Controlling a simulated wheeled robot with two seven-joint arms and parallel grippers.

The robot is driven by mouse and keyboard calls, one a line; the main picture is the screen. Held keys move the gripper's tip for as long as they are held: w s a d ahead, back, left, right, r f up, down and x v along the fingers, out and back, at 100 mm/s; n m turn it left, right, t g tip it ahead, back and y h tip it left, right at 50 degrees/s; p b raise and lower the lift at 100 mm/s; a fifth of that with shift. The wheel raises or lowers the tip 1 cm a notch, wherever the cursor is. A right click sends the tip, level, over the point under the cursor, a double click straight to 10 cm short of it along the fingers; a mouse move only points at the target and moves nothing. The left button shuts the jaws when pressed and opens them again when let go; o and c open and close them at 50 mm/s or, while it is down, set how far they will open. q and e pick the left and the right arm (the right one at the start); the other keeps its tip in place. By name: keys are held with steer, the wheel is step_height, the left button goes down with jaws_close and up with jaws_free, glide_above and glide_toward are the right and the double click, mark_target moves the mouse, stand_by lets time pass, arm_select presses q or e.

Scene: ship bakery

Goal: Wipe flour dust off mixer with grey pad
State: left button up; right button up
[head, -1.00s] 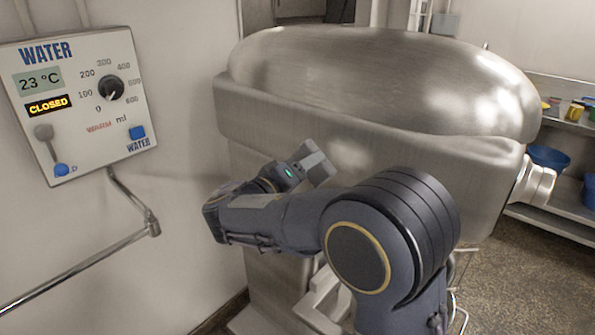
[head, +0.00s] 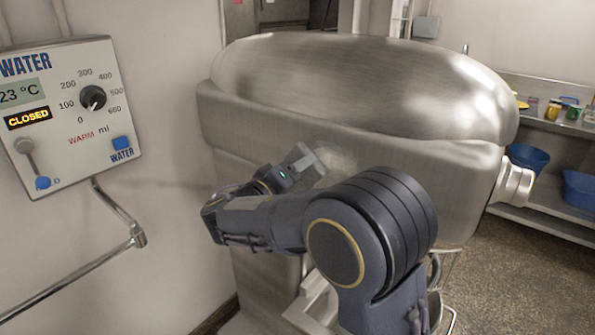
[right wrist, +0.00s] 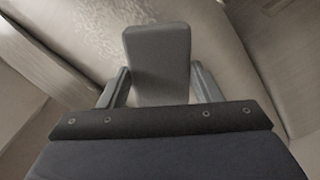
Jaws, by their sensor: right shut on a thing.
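The mixer (head: 360,90) is a large brushed-metal body with a rounded top, filling the middle of the head view. My right gripper (head: 292,172) is in front of its side. It is shut on the grey pad (head: 307,160), a small block that sticks out past the fingers. In the right wrist view the pad (right wrist: 158,60) stands between the two fingers of the gripper (right wrist: 160,88), with the mixer's metal behind it. A pale, mottled patch of flour dust (right wrist: 108,32) shows left of the pad there. I cannot tell whether the pad touches the metal. My left gripper is out of view.
A water panel (head: 65,150) hangs on the left wall, with a metal pipe (head: 125,215) below it. At the right, a shelf (head: 550,225) holds blue tubs (head: 525,158). Open floor (head: 530,285) lies at the lower right.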

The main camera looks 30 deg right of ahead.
steer(key=shift+b+x, duration=0.35)
steer(key=shift+x, duration=0.55)
steer(key=shift+s, duration=0.1)
